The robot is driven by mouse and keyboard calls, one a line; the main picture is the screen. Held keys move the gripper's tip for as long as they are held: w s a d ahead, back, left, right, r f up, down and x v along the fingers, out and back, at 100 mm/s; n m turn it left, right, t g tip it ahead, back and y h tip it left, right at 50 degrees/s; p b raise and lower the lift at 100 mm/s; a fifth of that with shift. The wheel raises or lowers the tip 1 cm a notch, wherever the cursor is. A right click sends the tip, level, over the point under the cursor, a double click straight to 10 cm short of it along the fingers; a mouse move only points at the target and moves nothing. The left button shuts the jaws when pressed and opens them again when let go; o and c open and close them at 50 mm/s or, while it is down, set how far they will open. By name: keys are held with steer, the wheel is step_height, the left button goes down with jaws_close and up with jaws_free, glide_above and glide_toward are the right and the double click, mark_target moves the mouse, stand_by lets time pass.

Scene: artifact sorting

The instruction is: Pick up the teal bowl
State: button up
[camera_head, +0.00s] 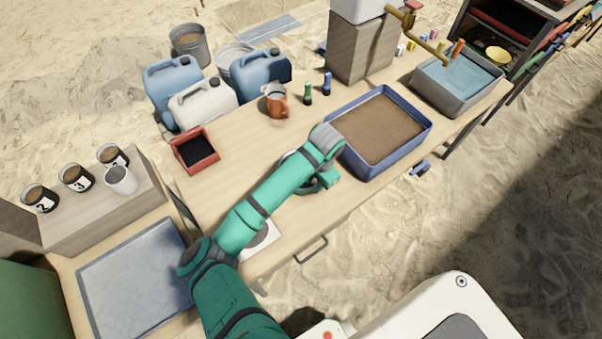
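The teal bowl is mostly hidden behind my forearm. A rounded dark teal edge that looks like the bowl (312,188) shows just below the forearm on the wooden table, and a bit of curved rim shows on the forearm's upper side. My green arm reaches across the table, and its wrist bends down close to the bowl's right side. My gripper (330,178) is only partly visible under the wrist, so its fingers and any contact with the bowl are hidden.
A blue tray of brown soil (382,130) stands close right of my wrist. A red box (195,150), an orange-brown jug (276,101) and small green and blue bottles (308,94) sit around the table. A blue-grey basin (455,85) is farther right. Jerrycans (205,106) line the back.

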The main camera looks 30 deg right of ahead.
steer(key=shift+w+f, duration=0.1)
steer(key=shift+f, duration=1.2)
jaws_close()
steer(key=shift+r, duration=0.1)
